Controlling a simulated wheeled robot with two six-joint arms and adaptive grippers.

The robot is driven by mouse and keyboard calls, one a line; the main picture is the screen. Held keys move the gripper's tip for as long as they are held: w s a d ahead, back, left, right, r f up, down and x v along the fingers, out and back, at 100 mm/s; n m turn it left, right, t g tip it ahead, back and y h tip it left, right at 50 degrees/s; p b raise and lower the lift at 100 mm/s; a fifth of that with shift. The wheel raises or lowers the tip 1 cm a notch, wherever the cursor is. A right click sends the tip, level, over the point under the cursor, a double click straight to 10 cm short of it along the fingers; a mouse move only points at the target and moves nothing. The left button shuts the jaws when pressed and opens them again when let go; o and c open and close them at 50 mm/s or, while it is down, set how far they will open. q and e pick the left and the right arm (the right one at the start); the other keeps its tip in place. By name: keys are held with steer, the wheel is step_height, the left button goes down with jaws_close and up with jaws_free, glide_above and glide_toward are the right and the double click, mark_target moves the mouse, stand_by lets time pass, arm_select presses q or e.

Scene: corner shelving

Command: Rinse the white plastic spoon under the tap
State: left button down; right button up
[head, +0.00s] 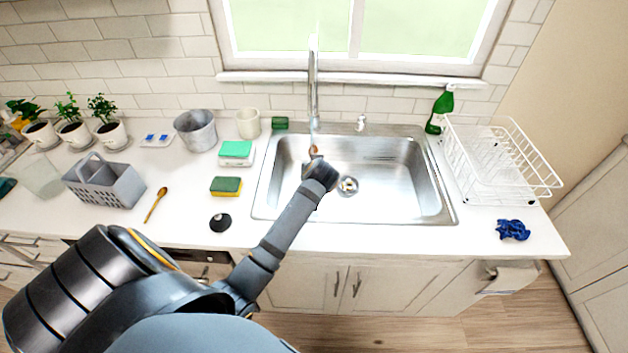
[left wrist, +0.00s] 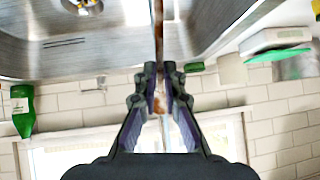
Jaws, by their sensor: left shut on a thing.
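My left gripper (head: 319,168) is over the left part of the steel sink (head: 400,190), below the tap (head: 313,80). In the left wrist view the gripper (left wrist: 161,75) is shut on a thin, narrow thing, which I take to be the spoon (left wrist: 158,30). It has brown patches and little white shows. In the head view only a small brown bit of the spoon (head: 313,151) shows above the gripper, under the tap's spout. A faint pale streak under the spout may be running water. My right gripper is not in view.
A white dish rack (head: 495,165) and green bottle (head: 440,110) stand right of the sink; a blue cloth (head: 513,229) lies in front. Left are sponges (head: 227,186), a wooden spoon (head: 156,204), a grey caddy (head: 105,183) and a metal pot (head: 196,130). The sink's right half is clear.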

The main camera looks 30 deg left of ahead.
arm_select(q)
steer(key=shift+w+a+f, duration=0.2)
steer(key=shift+w+a, duration=0.3)
steer(key=shift+w, duration=0.1)
steer(key=shift+w+a+f, duration=0.15)
steer(key=shift+w+a, duration=0.3)
steer(key=shift+w, duration=0.1)
steer(key=shift+w+a+f, duration=0.1)
steer(key=shift+w+a, duration=0.4)
steer(key=shift+w, duration=0.05)
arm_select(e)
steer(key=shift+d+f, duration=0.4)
arm_select(q)
steer(key=shift+d, duration=0.15)
steer(key=shift+w+d, duration=0.35)
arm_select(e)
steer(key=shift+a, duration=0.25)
